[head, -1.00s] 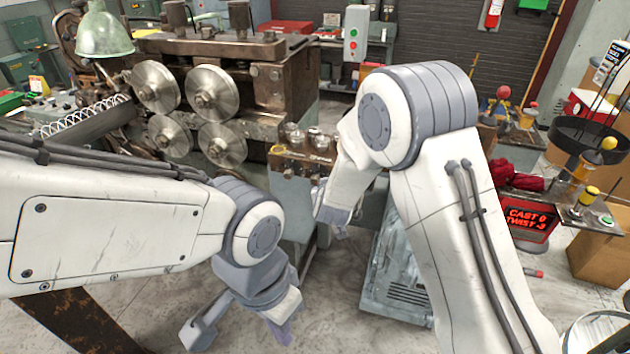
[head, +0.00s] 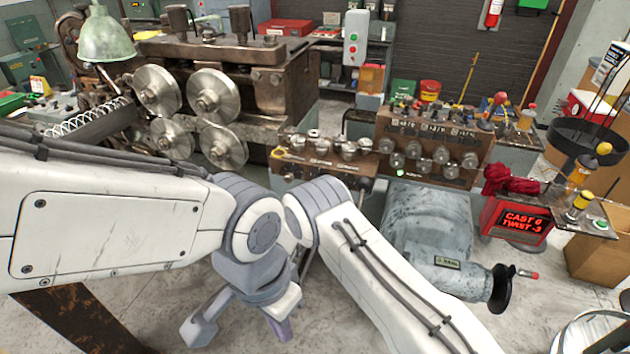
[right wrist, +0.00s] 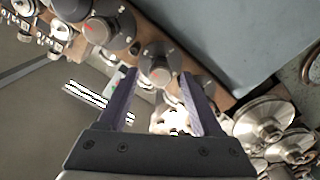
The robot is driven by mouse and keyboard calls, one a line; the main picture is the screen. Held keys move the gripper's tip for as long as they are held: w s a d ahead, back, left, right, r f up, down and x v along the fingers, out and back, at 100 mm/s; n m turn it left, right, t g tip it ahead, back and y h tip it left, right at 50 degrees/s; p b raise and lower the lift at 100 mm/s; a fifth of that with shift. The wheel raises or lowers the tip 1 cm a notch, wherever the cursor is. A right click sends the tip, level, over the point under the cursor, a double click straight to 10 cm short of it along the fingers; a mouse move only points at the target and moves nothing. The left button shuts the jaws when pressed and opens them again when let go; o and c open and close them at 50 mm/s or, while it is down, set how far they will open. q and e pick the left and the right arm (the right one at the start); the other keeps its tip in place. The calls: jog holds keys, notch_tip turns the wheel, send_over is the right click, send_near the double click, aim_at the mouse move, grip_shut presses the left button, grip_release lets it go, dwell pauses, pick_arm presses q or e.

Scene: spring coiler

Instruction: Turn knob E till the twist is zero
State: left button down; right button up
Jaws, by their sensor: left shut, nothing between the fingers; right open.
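A red-lit display (head: 525,222) at the right reads TWIST -3 under a CAST line that looks like 0. A row of metal knobs (head: 347,149) sits on the brown bench panel, and another panel of knobs (head: 433,150) stands to its right. I cannot read which knob is E. In the right wrist view, my open right gripper (right wrist: 158,82) has a round grey knob (right wrist: 158,66) showing between its fingertips; I cannot tell whether they reach around it. My left gripper (head: 240,332) is shut and empty, low over the floor.
The coiler's metal rollers (head: 222,146) stand left of the knobs. A grey motor-like housing (head: 430,230) with a black handwheel (head: 502,288) lies below the right panel. Other knobs (right wrist: 103,28) crowd close to my right fingers. Open floor shows at the lower right.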

jog(key=shift+x, duration=1.25)
grip_shut()
